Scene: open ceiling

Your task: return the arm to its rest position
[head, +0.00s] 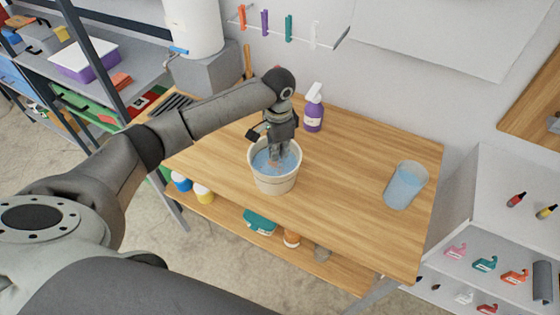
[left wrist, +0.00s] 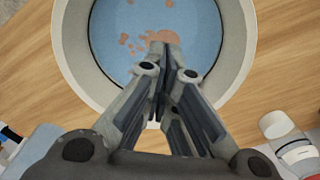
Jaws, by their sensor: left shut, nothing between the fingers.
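My left arm (head: 205,117) reaches in from the left over the wooden table. My left gripper (head: 276,160) points down over a white bucket (head: 277,184) of blue water. Its fingers are shut with nothing between them, and the tips are at the bucket's opening. In the left wrist view the shut fingers (left wrist: 165,42) lie over the bucket's near rim. Brownish-orange patches (left wrist: 135,45) show in the water (left wrist: 190,18). Whether the fingertips touch the water I cannot tell. My right gripper is not in view.
A purple spray bottle (head: 313,113) stands behind the bucket to the right. A clear container of blue water (head: 404,187) stands on the table's right side. The wooden tabletop (head: 345,170) between is clear. A wall rail (head: 310,42) with clips is behind. Shelves stand left and right.

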